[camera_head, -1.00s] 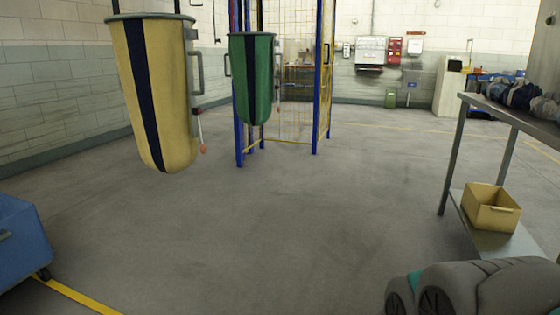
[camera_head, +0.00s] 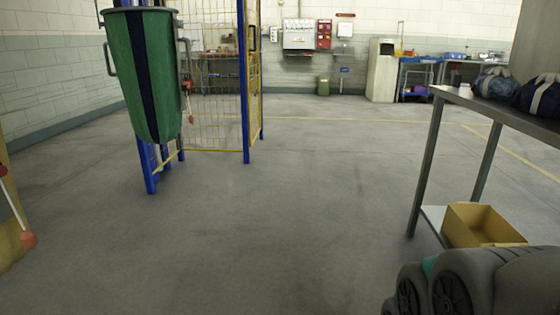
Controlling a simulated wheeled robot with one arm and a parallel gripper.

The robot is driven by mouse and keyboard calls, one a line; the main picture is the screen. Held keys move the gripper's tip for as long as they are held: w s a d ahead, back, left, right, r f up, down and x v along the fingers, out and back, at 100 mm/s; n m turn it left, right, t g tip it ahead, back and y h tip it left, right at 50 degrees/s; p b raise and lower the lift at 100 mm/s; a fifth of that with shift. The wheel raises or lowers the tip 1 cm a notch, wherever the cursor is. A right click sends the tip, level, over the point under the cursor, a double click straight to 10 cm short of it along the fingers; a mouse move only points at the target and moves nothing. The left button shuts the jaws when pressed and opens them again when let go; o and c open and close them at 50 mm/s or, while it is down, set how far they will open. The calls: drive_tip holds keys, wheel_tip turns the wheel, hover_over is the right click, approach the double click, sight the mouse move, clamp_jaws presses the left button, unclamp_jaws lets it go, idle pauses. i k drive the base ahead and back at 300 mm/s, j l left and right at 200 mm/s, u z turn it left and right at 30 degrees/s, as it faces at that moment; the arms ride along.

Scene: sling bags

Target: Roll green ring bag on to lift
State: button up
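The green bag (camera_head: 136,85) hangs upright at the upper left, with a dark vertical stripe, a dark ring at its top and a grey handle on its side. A cord with an orange-red end hangs at its right side. The lift (camera_head: 246,85), a frame of blue posts with yellow mesh, stands just behind and to the right of the bag. From this view I cannot tell whether the bag touches the lift. My gripper is not in view. The grey shape at the lower right looks like part of my own body.
A yellow bag (camera_head: 10,235) is cut off at the left edge, its orange-ended cord close by. A metal table (camera_head: 470,100) with bundles on top and a yellow box (camera_head: 478,225) on its lower shelf stands at the right. The floor between is clear.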

sight(144, 44)
drive_tip(key=i+u, duration=0.2)
drive_tip(key=i, duration=0.5)
drive_tip(key=i+u, duration=0.15)
drive_tip(key=i, duration=0.55)
drive_tip(key=i+l+u, duration=0.2)
drive_tip(key=i, duration=0.5)
